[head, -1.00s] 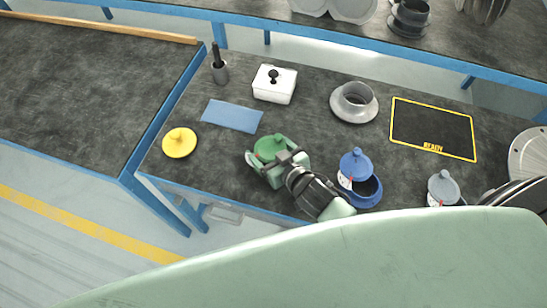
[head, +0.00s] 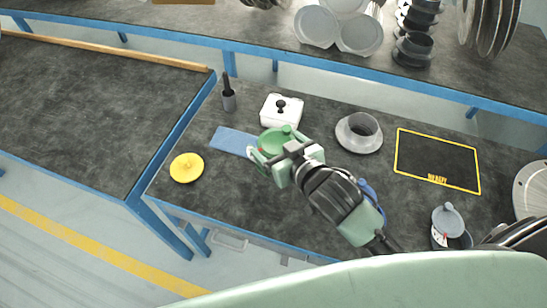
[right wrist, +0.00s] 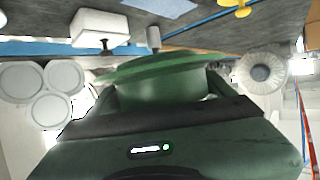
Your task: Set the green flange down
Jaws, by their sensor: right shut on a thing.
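The green flange (head: 273,142) is held by my right gripper (head: 270,160) over the bench, close to the right edge of the blue cloth. In the right wrist view the green flange (right wrist: 170,75) fills the space ahead of the gripper, its broad disc side facing away. My right gripper is shut on it. I cannot tell exactly how high it is above the bench (head: 240,205). My left gripper does not show in either view.
A blue cloth (head: 230,141), a white box with a black knob (head: 279,113) and a dark holder (head: 228,99) are close by. A yellow flange (head: 186,168) lies left. A grey flange (head: 360,133) and a yellow-framed READY area (head: 437,161) are right. My arm partly hides a blue flange (head: 371,190).

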